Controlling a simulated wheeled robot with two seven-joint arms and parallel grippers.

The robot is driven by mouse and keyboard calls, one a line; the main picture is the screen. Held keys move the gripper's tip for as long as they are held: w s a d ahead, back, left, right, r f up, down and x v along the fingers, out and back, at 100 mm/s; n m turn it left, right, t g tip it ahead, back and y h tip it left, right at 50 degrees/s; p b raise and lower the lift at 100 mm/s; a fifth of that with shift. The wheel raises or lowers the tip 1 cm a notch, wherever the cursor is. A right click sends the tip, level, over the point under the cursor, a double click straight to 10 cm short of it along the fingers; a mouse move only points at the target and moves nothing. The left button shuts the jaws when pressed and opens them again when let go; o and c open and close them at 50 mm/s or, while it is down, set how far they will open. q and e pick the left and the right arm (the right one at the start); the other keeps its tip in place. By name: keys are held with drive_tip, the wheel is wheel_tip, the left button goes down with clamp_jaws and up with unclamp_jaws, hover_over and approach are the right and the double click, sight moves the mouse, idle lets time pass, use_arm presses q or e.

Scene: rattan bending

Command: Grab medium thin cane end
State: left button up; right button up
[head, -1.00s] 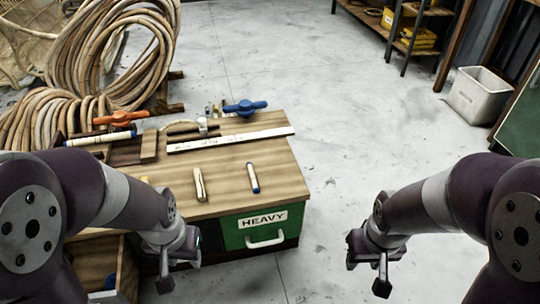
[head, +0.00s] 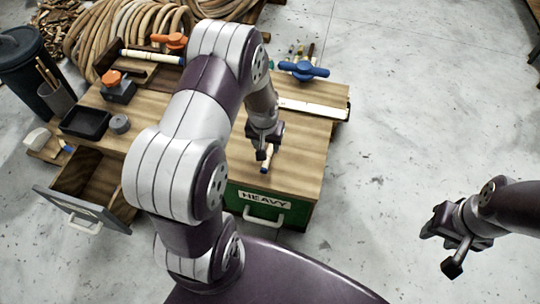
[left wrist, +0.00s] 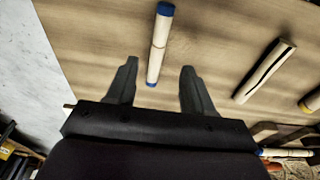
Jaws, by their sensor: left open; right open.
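A short pale cane piece with blue ends (head: 266,165) lies on the wooden bench top. In the left wrist view this cane (left wrist: 159,45) lies lengthwise, its lower end in the gap between my fingers. My left gripper (head: 263,151) is open above the bench at the cane, partly covering it in the head view. In the left wrist view the open left gripper (left wrist: 156,78) has one finger on each side of the cane, apart from it. My right gripper (head: 452,250) is open and empty over the floor at right. Which cane is medium thin is not marked.
A slotted pale piece (left wrist: 265,72) lies beside the cane. A blue-handled clamp (head: 303,69) and white strip (head: 312,108) are at the bench's back. An open drawer (head: 85,212) juts out at left. The floor (head: 420,110) at right is clear.

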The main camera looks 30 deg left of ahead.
sight(269, 152)
use_arm(q)
drive_tip(key=f+b, duration=0.2)
drive_tip(key=f, duration=0.1)
drive_tip(key=w+f+b, duration=0.1)
drive_tip(key=f, duration=0.1)
drive_tip(key=shift+d+f, duration=0.1)
drive_tip(key=shift+f, duration=0.2)
drive_tip(key=shift+r, duration=0.2)
clamp_jaws()
